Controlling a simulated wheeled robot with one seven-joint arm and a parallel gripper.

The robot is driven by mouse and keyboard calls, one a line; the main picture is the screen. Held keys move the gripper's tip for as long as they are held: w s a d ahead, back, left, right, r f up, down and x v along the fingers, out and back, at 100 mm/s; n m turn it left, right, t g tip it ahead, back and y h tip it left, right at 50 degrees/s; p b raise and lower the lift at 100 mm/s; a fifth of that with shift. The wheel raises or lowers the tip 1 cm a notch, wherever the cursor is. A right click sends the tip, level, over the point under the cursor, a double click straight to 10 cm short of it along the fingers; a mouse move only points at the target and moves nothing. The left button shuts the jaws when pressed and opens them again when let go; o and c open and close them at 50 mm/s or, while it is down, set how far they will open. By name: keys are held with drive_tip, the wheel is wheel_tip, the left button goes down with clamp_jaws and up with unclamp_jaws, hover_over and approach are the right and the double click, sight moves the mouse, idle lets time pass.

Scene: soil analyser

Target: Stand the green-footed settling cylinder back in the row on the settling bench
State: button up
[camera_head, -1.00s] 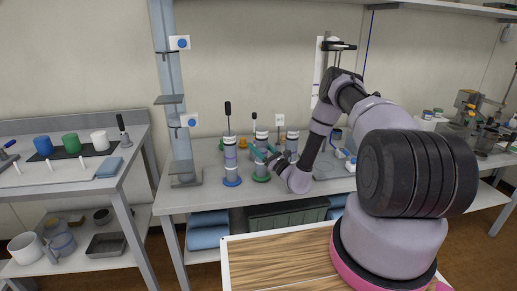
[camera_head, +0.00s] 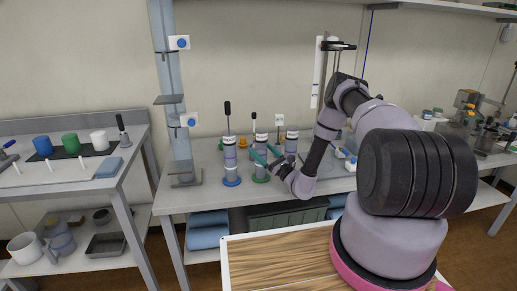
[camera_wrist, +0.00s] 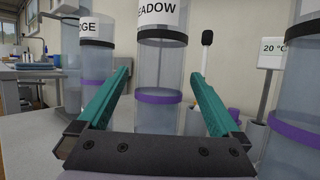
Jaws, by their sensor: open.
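The green-footed settling cylinder (camera_head: 261,140) stands upright on the settling bench (camera_head: 200,200), between a blue-footed cylinder (camera_head: 230,160) on its left and a third cylinder (camera_head: 291,143) on its right. My gripper (camera_head: 266,153) is open, its teal fingers in front of the green-footed cylinder. In the wrist view, a clear cylinder labelled MEADOW (camera_wrist: 160,70), with a purple band, shows upright in the gap between the open fingertips (camera_wrist: 158,75). I cannot tell if the fingers reach around it. Its foot is hidden there behind the gripper body.
A cylinder with a label ending in EDGE (camera_wrist: 97,55) stands left, and another cylinder (camera_wrist: 295,110) stands close right. A 20 °C sign (camera_wrist: 271,55) and a black-tipped rod (camera_wrist: 207,40) are behind. A side table (camera_head: 60,180) with cups is at far left.

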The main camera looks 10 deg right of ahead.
drive_tip(key=v, duration=0.9)
drive_tip(key=shift+s+d, duration=0.2)
drive_tip(key=shift+s, duration=0.1)
drive_tip(key=shift+s+d+f, duration=0.1)
drive_tip(key=shift+f, duration=0.1)
